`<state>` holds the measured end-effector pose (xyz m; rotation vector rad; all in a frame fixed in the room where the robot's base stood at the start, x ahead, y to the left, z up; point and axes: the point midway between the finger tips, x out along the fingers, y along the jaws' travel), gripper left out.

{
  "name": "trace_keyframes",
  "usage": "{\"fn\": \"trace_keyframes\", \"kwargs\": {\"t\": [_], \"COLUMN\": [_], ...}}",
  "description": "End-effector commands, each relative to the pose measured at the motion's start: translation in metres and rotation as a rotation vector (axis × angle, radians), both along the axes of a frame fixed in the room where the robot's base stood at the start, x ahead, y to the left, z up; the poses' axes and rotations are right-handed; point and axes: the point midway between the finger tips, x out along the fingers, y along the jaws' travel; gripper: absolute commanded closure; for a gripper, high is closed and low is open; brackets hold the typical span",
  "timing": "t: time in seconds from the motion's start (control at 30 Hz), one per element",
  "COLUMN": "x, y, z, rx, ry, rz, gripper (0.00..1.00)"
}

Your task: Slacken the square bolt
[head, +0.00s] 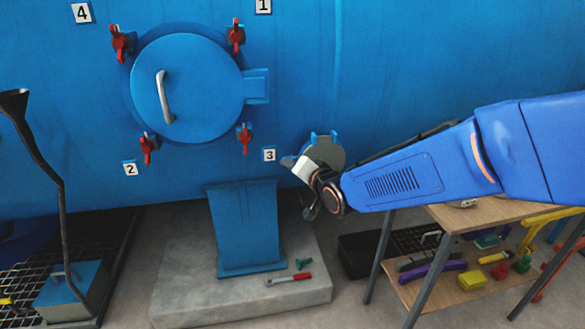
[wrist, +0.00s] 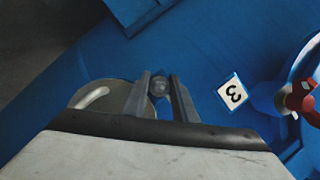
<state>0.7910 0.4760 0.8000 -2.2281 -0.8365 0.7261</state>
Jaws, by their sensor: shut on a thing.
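The square bolt (wrist: 159,85) is a small grey head that shows between my fingertips in the wrist view. My gripper (wrist: 161,95) has one finger on each side of it and is shut on it. In the head view my gripper (head: 306,170) is at the blue vessel wall, in front of a small grey round cover (head: 328,151) with blue lugs. The bolt is hidden there by my gripper. The grey cover with a pale handle also shows left of my fingers in the wrist view (wrist: 88,97).
A large blue round door (head: 195,85) with red clamps is left of my gripper, with the number 3 tag (head: 269,155) between. A blue support (head: 245,228) stands on a concrete slab below, with a red-handled tool (head: 290,279). A wooden table (head: 470,216) stands at right, under my arm.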

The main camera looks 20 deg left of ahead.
Motion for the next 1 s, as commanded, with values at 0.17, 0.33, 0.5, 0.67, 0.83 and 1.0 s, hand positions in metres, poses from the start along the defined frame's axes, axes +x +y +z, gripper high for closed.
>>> {"fn": "trace_keyframes", "kwargs": {"t": [0.17,0.33,0.5,0.67,0.83,1.0], "x": [0.0002,0.0002,0.0003,0.0003,0.0003,0.0003], "y": [-0.0001,-0.0004,-0.0004,-0.0005,-0.0006,-0.0006], "z": [0.0001,-0.0001,-0.0002,-0.0003,-0.0003,-0.0003], "rx": [-0.036,-0.049,-0.05,-0.049,-0.049,-0.049], "ry": [-0.02,-0.029,-0.029,-0.028,-0.028,-0.028], "rz": [0.0,0.0,0.0,0.0,0.0,0.0], "gripper": [0.97,0.98,0.98,0.98,0.7,0.7]}}
